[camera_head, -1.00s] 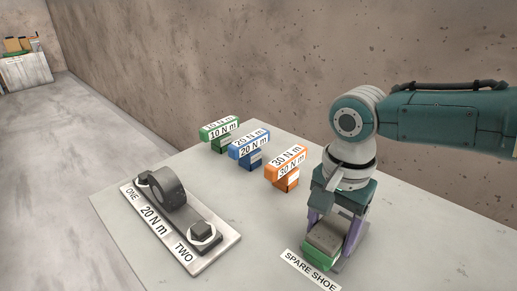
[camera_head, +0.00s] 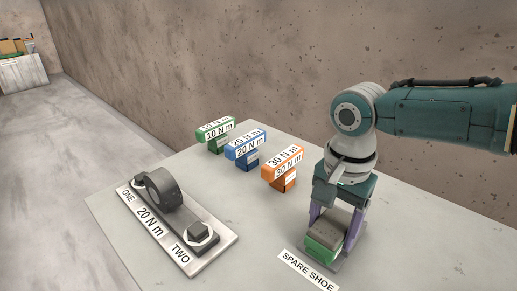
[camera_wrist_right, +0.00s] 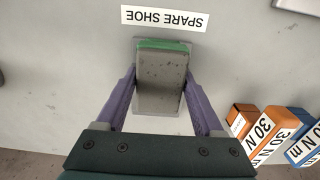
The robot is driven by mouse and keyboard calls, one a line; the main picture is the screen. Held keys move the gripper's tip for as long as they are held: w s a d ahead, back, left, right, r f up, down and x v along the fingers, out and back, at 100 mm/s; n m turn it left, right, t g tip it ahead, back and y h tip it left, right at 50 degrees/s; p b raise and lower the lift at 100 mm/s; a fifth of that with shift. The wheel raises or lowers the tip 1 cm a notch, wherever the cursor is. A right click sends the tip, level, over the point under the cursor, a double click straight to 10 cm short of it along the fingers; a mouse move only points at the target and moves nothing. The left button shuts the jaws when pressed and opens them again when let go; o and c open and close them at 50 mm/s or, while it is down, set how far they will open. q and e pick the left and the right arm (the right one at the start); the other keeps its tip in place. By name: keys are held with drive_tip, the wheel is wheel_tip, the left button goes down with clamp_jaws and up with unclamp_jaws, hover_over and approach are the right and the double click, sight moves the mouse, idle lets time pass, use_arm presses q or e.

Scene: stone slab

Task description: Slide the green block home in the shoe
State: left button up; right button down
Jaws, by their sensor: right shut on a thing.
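The green block (camera_head: 322,249), with a grey top (camera_head: 340,221), is at the front right of the slab, between the fingers of my right gripper (camera_head: 332,232). In the right wrist view the gripper's purple fingers (camera_wrist_right: 160,100) are shut on its sides; its grey face (camera_wrist_right: 160,84) and green far edge (camera_wrist_right: 163,44) show. A thin grey plate (camera_wrist_right: 152,127) shows around and under it, beside the SPARE SHOE label (camera_head: 308,270). Whether the block touches the plate is hidden. My left gripper is not in view.
Green (camera_head: 215,133), blue (camera_head: 246,148) and orange (camera_head: 282,166) labelled blocks stand in a row behind. The slab between is clear.

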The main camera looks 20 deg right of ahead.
sight(342, 212)
drive_tip(key=shift+w+d, duration=0.25)
drive_tip(key=shift+d, duration=0.3)
drive_tip(key=shift+w+d+b, duration=0.2)
drive_tip(key=shift+d+b, duration=0.2)
drive_tip(key=shift+d, duration=0.1)
drive_tip(key=shift+w+d+b, duration=0.2)
drive_tip(key=shift+d+b, duration=0.15)
drive_tip(key=shift+d, duration=0.1)
drive_tip(key=shift+c, duration=2)
unclamp_jaws()
drive_tip(key=o, duration=0.4)
wheel_tip(342, 212, up, 9)
drive_tip(key=p, duration=0.2)
drive_tip(key=shift+p, duration=0.35)
drive_tip(key=shift+r, duration=0.55)
